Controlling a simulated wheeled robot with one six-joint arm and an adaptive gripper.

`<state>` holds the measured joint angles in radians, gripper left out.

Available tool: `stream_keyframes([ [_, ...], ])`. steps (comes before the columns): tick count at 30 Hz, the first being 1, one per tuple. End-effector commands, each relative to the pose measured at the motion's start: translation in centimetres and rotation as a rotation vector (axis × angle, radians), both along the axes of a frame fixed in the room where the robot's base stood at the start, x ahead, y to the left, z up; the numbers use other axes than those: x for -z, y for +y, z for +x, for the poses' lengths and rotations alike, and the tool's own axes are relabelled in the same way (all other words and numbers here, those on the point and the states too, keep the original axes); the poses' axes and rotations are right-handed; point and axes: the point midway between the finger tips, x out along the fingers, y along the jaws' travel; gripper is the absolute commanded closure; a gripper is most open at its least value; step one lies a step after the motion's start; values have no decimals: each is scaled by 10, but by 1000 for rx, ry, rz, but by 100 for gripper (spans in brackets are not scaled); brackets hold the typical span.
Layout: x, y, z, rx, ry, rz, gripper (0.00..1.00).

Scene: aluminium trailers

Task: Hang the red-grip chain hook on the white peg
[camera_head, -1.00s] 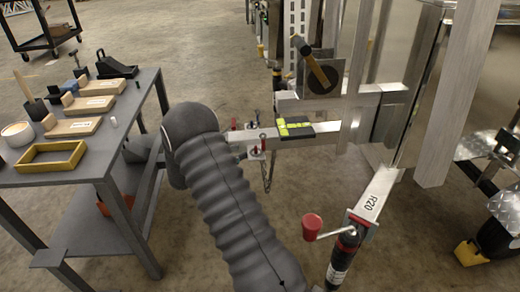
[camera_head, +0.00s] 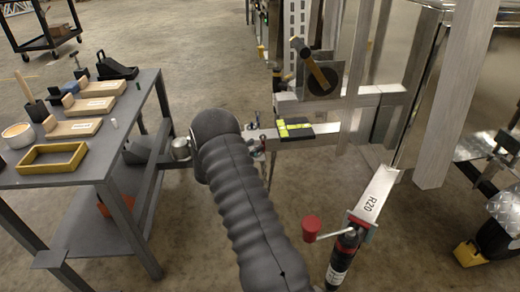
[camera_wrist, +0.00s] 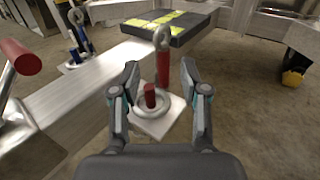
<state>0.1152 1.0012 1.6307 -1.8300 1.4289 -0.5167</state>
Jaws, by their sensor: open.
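In the wrist view, a hook with a red grip (camera_wrist: 163,69) and a metal eye on top stands upright at a white plate on a metal beam. My gripper (camera_wrist: 160,72) is open, with one finger on each side of the red grip in the picture. I cannot tell whether the grip is between the fingers or just beyond them. A short red stub (camera_wrist: 150,95) in a metal ring sits nearer on the plate.
A blue-grip hook (camera_wrist: 80,38) stands left of the red one. A black pad with yellow patches (camera_head: 294,127) lies on the beam. A red-handled crank (camera_head: 312,224) sits near the R20 beam (camera_head: 375,193). The grey bench (camera_head: 60,174) carries trays and tools.

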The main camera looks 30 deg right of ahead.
Motion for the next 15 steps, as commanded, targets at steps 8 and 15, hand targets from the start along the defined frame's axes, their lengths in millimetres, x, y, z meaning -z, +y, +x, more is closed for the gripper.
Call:
stream_keyframes([
  [8,-2,-37,2,4,-2,0,55],
  [15,-1,-48,4,1,-1,0,55],
])
